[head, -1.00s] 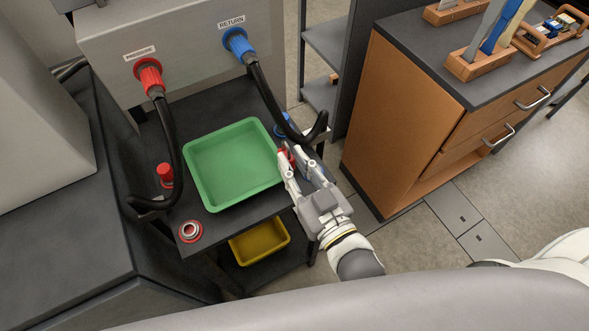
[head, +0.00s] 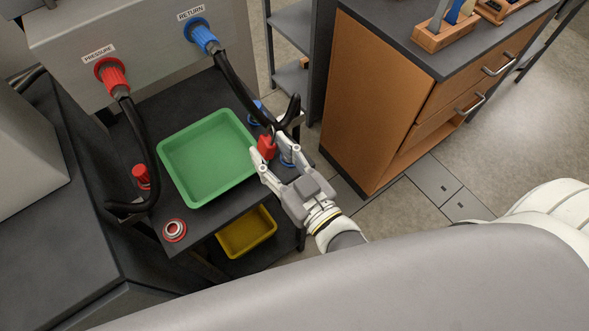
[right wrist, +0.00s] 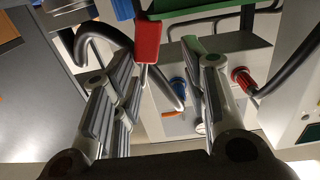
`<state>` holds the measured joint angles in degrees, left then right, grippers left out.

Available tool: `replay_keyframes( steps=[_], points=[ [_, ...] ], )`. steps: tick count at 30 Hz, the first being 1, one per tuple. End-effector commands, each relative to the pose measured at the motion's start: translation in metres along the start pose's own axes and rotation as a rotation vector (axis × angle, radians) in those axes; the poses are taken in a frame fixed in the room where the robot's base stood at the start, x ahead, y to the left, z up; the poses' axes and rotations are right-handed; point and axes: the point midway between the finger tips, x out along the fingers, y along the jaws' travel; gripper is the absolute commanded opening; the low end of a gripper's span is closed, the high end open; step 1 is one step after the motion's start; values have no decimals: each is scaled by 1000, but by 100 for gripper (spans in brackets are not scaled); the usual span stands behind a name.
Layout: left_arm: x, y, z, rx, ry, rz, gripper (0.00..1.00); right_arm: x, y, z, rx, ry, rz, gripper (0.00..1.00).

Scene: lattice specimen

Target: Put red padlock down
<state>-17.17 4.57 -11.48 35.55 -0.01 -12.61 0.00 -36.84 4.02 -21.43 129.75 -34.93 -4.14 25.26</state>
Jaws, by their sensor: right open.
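The red padlock (head: 266,147) is at the right edge of the dark cart top, beside the green tray. My right gripper (head: 273,151) is open, with its fingertips to either side of the padlock. In the right wrist view the padlock (right wrist: 148,40) shows as a red block just past the spread fingers (right wrist: 168,72), nearer the left one. I cannot tell whether it rests on the cart top or touches a finger. My left gripper is not in view.
The empty green tray (head: 207,160) fills the cart's middle. Black hoses run from the red PRESSURE (head: 112,75) and blue RETURN (head: 201,36) fittings; the blue one's hose (head: 240,90) ends close to the gripper. A yellow bin (head: 246,232) sits below. A wooden cabinet (head: 375,110) stands right.

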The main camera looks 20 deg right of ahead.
Motion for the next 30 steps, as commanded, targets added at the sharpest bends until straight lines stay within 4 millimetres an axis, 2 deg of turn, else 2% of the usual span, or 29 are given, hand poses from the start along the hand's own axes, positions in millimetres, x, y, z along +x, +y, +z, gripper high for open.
replay_keyframes(
  steps=[18, 24, 30],
  points=[
    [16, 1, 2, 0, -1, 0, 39, -88, 0, 2, 1, -5, 1, 40],
    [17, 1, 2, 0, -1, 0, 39, -106, 0, 1, 0, -2, 1, 40],
    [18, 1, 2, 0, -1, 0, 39, -112, 0, 0, 0, 0, 1, 40]
  ],
)
